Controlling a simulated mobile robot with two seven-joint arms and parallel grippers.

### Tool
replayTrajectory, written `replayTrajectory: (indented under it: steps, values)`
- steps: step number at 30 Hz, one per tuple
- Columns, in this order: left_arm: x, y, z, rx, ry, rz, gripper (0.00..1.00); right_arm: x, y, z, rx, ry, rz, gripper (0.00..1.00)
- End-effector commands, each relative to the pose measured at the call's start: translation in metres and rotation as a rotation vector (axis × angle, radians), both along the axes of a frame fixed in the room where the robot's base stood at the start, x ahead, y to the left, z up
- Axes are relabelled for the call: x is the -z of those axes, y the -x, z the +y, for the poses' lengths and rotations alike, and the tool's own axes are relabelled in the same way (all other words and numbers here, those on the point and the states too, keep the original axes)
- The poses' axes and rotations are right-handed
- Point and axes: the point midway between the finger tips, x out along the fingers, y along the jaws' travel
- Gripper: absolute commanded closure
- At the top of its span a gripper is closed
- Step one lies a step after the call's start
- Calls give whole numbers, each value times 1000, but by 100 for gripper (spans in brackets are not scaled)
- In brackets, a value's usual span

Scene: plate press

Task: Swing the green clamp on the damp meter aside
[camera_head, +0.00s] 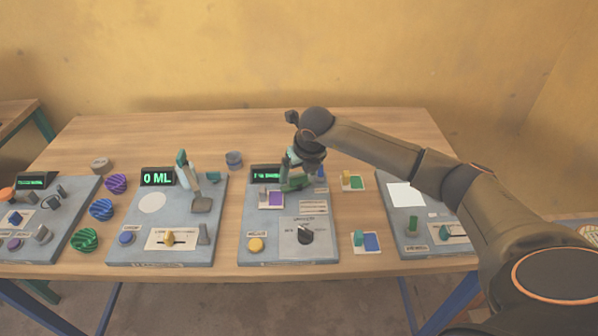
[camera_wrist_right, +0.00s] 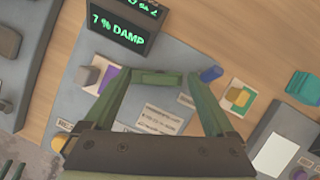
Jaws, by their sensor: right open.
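The damp meter is the grey board in the middle of the table, with a small black display (camera_head: 265,174) that reads "7 % DAMP" in the right wrist view (camera_wrist_right: 122,26). The green clamp (camera_head: 295,184) lies over the board's upper part, right of the display. In the wrist view the clamp shows as a dark green bar (camera_wrist_right: 157,78) between my fingertips. My right gripper (camera_head: 293,163) is open above the clamp; its fingers (camera_wrist_right: 160,84) stand at either end of the bar. I cannot tell whether they touch it. My left gripper is not in view.
The board also carries a purple pad (camera_head: 276,199), a yellow button (camera_head: 256,244) and a black knob (camera_head: 305,234). A board with a "0 ML" display (camera_head: 157,177) stands to the left, with ribbed balls beyond it. Small coloured blocks (camera_head: 366,241) lie to the right.

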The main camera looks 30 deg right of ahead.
Motion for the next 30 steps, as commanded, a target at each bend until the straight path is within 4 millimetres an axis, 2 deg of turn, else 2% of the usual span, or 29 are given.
replayTrajectory:
  steps: [6, 27, 29, 30]
  values:
    - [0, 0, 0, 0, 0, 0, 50, 1, 0, 0, 0, 0, 0, 10]
    - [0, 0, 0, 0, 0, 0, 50, 0, 0, 0, 0, 0, 0, 89]
    - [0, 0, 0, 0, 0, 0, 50, 0, 0, 0, 0, 0, 0, 96]
    - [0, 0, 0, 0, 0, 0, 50, 0, 0, 0, 0, 0, 0, 96]
